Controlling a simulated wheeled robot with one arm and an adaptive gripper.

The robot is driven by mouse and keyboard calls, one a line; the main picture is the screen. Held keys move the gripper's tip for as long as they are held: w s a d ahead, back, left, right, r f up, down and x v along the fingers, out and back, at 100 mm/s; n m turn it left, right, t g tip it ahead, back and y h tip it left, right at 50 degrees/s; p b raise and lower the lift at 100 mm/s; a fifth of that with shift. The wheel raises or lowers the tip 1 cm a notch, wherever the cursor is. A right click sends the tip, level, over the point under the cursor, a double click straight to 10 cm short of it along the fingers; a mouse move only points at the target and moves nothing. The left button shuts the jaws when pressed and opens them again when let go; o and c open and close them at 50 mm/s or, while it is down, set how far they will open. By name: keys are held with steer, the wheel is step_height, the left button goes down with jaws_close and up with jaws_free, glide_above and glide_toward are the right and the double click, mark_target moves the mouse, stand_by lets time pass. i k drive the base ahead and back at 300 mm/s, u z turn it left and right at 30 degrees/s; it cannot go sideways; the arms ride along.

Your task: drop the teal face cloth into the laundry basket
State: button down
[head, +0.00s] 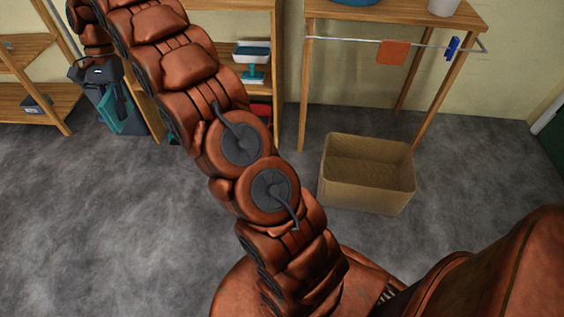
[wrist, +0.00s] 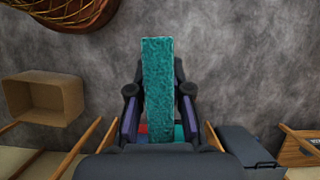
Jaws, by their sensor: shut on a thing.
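The teal face cloth (wrist: 157,90) is a flat strip held between the fingers of my gripper (wrist: 158,98) in the wrist view. My gripper is shut on it. In the head view my gripper (head: 100,78) is at the upper left, with a teal patch of the cloth (head: 119,115) showing below it. The laundry basket (head: 367,190) is a tan, open box on the floor right of centre, well to the right of the gripper. The basket also shows at the left of the wrist view (wrist: 45,104). Its visible inside looks empty.
A wooden table (head: 405,14) with a rail (head: 345,39) stands behind the basket; an orange cloth (head: 393,53) and blue clip (head: 452,47) are on the rail. Wooden shelves (head: 35,90) stand at left. A dark bin (wrist: 245,143) shows lower right in the wrist view. Grey floor is open between.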

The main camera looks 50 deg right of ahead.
mark_target(361, 182)
steer(key=u, duration=0.8)
steer(key=i, duration=1)
steer(key=z, duration=4.05)
steer(key=i, duration=1)
